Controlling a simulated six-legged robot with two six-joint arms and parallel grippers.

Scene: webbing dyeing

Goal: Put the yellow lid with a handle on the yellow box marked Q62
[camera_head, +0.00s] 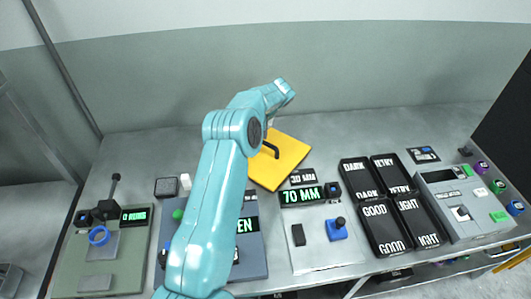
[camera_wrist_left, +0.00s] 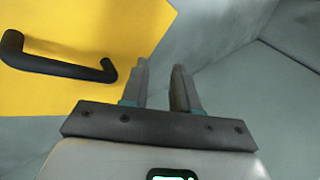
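The yellow lid (camera_head: 285,163) is a flat square on the worktable, behind the 70 MM panel, partly covered by my left arm. Its black bar handle (camera_head: 269,150) shows beside the arm. In the left wrist view the lid (camera_wrist_left: 100,20) fills the upper left, with the handle (camera_wrist_left: 60,64) left of the fingers. My left gripper (camera_wrist_left: 161,75) has a gap between its fingers, with nothing between them, near the lid's edge. In the head view its fingers are hidden by my arm. No Q62 marking is visible; I cannot tell whether a box is under the lid. My right gripper is out of view.
Black trays (camera_head: 378,223) marked GOOD, DARK and other words stand right of the 70 MM panel (camera_head: 318,240). A grey machine (camera_head: 455,205) is at the far right. A green-grey device (camera_head: 100,255) is at the left. Clear table lies behind the lid, before the wall.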

